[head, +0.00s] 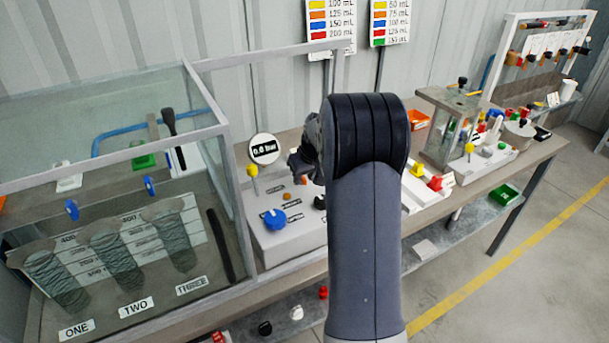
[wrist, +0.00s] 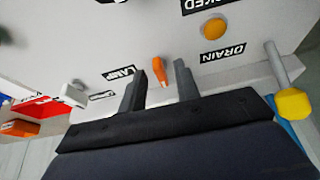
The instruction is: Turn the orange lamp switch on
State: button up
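The orange lamp switch (wrist: 160,69) is a small elongated lever on the white panel (wrist: 100,40), beside the LAMP label (wrist: 118,73) in the wrist view. My gripper (wrist: 165,78) is open, and the switch shows between its two grey fingers. I cannot tell whether either finger touches it. In the head view my gripper (head: 305,165) is over the back of the white control box (head: 290,240), partly hidden by my arm. The switch is not clearly visible there.
A round orange button (wrist: 213,28) sits near the DRAIN label. A yellow-tipped lever (wrist: 293,103) stands to its right. In the head view, a blue knob (head: 274,218) is on the box front, a pressure gauge (head: 264,149) behind, and a glass tank (head: 110,200) left.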

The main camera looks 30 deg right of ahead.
jog(key=shift+f, duration=0.2)
grip_shut()
dwell(0.6)
jog(key=m+h, duration=0.1)
jog(key=m, duration=0.1)
jog(key=shift+w+a+m, duration=0.1)
jog(key=shift+a+m, duration=0.05)
jog(key=shift+m, duration=0.25)
jog(key=m, duration=0.1)
jog(key=m+h+b, duration=0.1)
jog(key=m, duration=0.1)
jog(key=shift+w+a+m, duration=0.1)
jog(key=shift+a+m, duration=0.1)
jog(key=shift+m, duration=0.1)
jog(key=m+g+h+b, duration=0.1)
jog(key=m, duration=0.1)
jog(key=m+h+b, duration=0.1)
jog(key=m, duration=0.2)
jog(key=shift+w+a+g, duration=0.15)
jog(key=shift+a+g, duration=0.05)
jog(key=shift+g, duration=0.2)
jog(key=shift+m, duration=0.4)
